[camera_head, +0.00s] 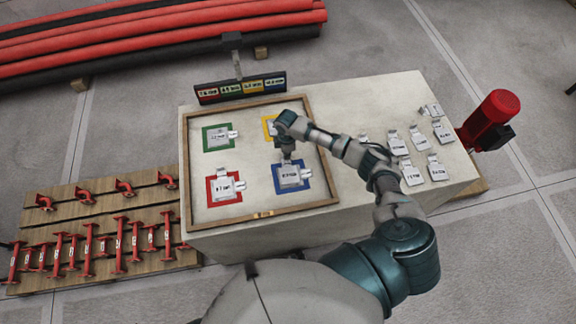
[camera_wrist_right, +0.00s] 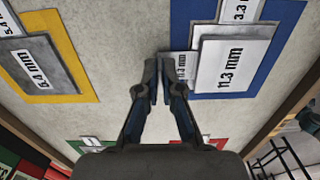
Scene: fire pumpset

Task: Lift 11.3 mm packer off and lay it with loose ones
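The 11.3 mm packer (camera_wrist_right: 232,66) is a pale labelled plate on top of another plate in the blue square (camera_wrist_right: 292,12). Its small tab (camera_wrist_right: 182,66), also marked 11.3 mm, points toward my right gripper (camera_wrist_right: 158,66). In the head view my right gripper (camera_head: 288,160) is over the tab edge of the blue square's stack (camera_head: 290,176). Its fingertips are close together at the tab; whether they pinch it is unclear. The lower plate's tab (camera_wrist_right: 241,9) reads 3.3 mm. The loose packers (camera_head: 412,172) lie on the table's right side. My left gripper is out of view.
A wooden frame (camera_head: 186,180) encloses green (camera_head: 206,146), yellow (camera_head: 266,124), red (camera_head: 212,200) and blue squares with plates. A colour-labelled board (camera_head: 240,88) stands behind it. A red motor-like part (camera_head: 490,118) is beyond the table's right end. Bare tabletop (camera_head: 375,95) lies at the back.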

